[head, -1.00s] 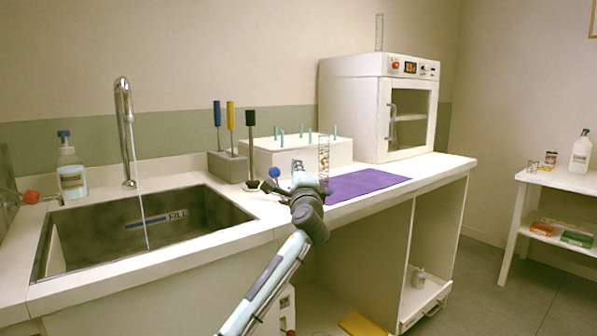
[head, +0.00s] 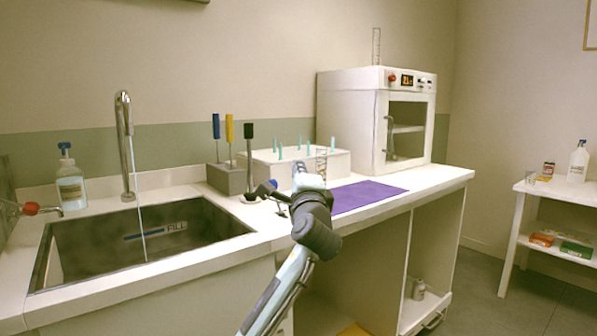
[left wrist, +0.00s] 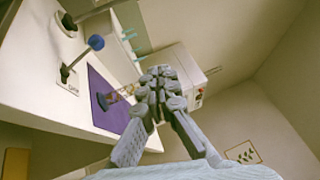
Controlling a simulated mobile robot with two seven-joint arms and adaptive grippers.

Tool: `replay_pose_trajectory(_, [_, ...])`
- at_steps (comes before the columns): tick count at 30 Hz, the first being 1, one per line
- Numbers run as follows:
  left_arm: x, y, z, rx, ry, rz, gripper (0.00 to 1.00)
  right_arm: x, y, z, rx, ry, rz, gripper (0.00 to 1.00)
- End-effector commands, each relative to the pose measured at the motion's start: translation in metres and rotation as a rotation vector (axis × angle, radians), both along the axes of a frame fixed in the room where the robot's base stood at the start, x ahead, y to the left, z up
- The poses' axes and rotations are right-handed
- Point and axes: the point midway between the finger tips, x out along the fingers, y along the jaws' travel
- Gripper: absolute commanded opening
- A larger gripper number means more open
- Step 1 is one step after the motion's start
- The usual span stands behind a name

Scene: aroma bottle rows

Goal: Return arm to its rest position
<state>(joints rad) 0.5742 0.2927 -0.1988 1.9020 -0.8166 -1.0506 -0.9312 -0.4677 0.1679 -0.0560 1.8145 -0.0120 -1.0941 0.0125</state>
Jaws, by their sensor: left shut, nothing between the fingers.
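My left arm comes up from the bottom of the head view. Its left gripper (head: 300,170) is above the counter's front part, left of the purple mat (head: 366,195), and is partly hidden by my own wrist. In the left wrist view the fingers of the left gripper (left wrist: 160,73) are together with nothing held between them. They point towards the white oven-like cabinet. My right gripper does not show.
A sink (head: 140,238) with running water lies left of the arm. A white rack box (head: 265,170) with several teal pegs and a clear spiral-patterned cylinder (head: 321,164) stand behind the gripper. The white cabinet (head: 350,125) stands further right. The mat is mostly bare.

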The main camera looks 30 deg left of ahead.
Motion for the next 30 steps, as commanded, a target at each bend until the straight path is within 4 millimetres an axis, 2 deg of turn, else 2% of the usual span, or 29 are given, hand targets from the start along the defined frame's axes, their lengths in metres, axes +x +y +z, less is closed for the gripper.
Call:
replay_pose_trajectory(8, [0.000, 0.000, -0.002, -0.003, 0.003, -0.001, 0.00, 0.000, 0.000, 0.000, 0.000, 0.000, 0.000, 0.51])
replay_pose_trajectory(11, [0.003, -0.001, -0.023, -0.035, 0.026, -0.015, 0.00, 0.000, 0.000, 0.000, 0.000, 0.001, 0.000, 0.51])
replay_pose_trajectory(14, [0.006, -0.003, -0.071, -0.121, 0.073, -0.047, 0.00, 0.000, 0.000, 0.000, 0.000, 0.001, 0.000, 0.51])
replay_pose_trajectory(17, [0.003, -0.007, -0.141, -0.254, 0.142, -0.081, 0.00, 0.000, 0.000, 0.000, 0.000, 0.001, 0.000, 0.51])
replay_pose_trajectory(18, [0.000, -0.009, -0.171, -0.313, 0.170, -0.091, 0.00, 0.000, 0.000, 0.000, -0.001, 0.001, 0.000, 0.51])
replay_pose_trajectory(20, [-0.008, -0.012, -0.214, -0.404, 0.211, -0.099, 0.00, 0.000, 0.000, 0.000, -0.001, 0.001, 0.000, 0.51])
replay_pose_trajectory(24, [-0.039, -0.022, -0.316, -0.622, 0.309, -0.093, 0.00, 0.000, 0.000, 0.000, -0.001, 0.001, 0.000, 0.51])
replay_pose_trajectory(26, [-0.058, -0.027, -0.358, -0.719, 0.348, -0.077, 0.00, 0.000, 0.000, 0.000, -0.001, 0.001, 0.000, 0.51])
replay_pose_trajectory(27, [-0.073, -0.031, -0.385, -0.783, 0.374, -0.063, 0.00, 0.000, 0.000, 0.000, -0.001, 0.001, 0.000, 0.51])
replay_pose_trajectory(30, [-0.114, -0.040, -0.450, -0.942, 0.434, -0.012, 0.00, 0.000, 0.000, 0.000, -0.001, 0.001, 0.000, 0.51])
